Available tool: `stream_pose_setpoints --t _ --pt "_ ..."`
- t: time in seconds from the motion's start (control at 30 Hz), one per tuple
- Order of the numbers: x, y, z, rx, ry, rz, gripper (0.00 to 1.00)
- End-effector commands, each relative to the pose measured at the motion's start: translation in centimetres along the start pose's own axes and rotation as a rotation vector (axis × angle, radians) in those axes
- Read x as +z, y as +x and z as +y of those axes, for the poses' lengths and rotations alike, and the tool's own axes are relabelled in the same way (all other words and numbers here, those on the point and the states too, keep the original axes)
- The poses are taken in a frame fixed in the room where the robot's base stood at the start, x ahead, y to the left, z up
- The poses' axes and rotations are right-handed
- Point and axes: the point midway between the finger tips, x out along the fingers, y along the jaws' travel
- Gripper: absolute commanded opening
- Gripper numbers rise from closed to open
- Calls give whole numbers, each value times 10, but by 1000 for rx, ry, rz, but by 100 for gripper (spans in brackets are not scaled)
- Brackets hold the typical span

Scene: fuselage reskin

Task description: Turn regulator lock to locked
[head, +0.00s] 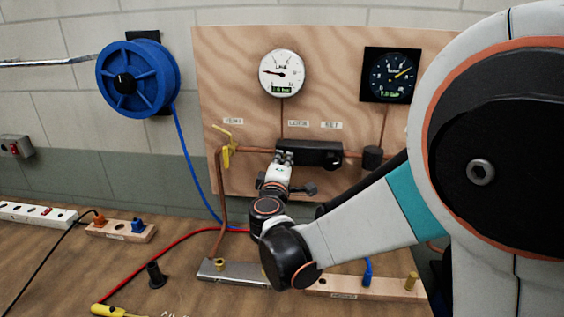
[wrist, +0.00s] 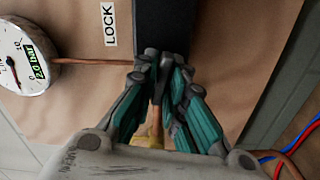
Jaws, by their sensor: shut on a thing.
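The regulator (head: 320,153) is a black block on the plywood panel, below the LOCK label (head: 298,124). In the wrist view its dark body (wrist: 163,22) runs up from the fingertips, beside the LOCK label (wrist: 109,24). My gripper (head: 284,157) is at the regulator's left end. In the wrist view my gripper (wrist: 158,68) is shut on a small dark piece, which appears to be the regulator lock (wrist: 157,88). The fingers cover most of it, so I cannot tell its setting.
The white line gauge (head: 283,73) and a dark gauge (head: 391,75) hang above. A yellow-handled valve (head: 227,145) is left of the regulator on the copper pipe. A blue hose reel (head: 138,78) hangs at left. Blocks, hoses and a power strip (head: 38,214) lie on the bench.

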Motion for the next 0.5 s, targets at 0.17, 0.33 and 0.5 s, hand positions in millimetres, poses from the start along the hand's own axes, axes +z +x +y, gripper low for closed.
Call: stream_pose_setpoints --t 0.17,0.33,0.5 --pt "0 -1 -2 -1 -99 2 0" --pt "0 -1 -2 -1 -160 2 0" --pt "0 -1 -2 -1 -189 2 0"
